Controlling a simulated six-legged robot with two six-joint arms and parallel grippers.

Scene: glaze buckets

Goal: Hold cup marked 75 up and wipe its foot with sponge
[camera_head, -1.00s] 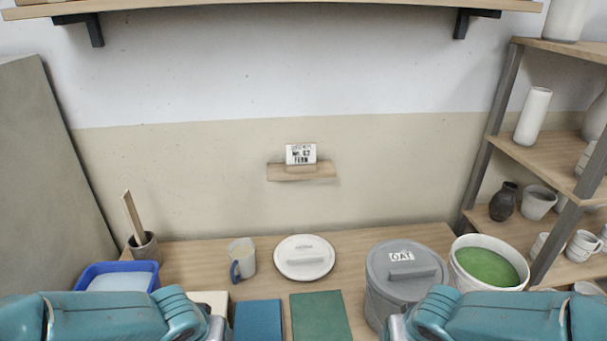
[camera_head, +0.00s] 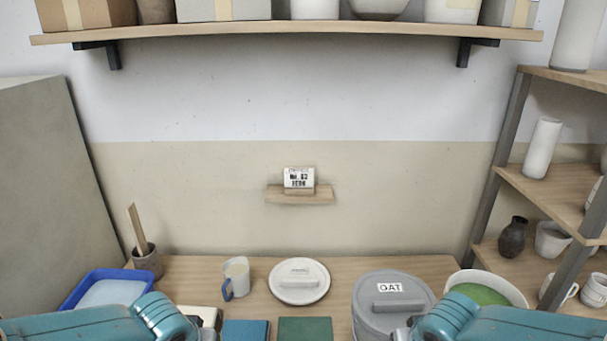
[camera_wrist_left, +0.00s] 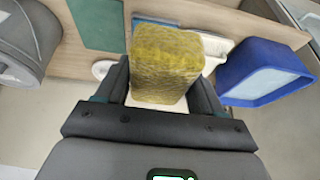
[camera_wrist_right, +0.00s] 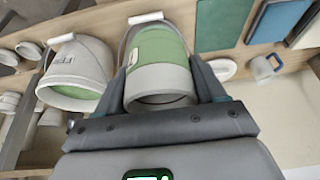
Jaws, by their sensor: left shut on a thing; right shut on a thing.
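In the left wrist view my left gripper (camera_wrist_left: 163,88) is shut on a yellow, rough-textured sponge (camera_wrist_left: 167,55). In the right wrist view my right gripper (camera_wrist_right: 162,84) is shut on a cup (camera_wrist_right: 157,50). The cup is green over much of its body, with a bare grey band and a round ringed end nearer the camera. I cannot read a 75 on it.
On the table stand a lidded grey OAT bucket (camera_head: 372,322), a bucket of green glaze (camera_head: 500,287), a white lid (camera_head: 299,292), a jug (camera_head: 236,270) and a blue basin (camera_head: 78,291). A small card reading FERN (camera_head: 299,178) stands on the wall ledge. Shelves with pots flank the right side.

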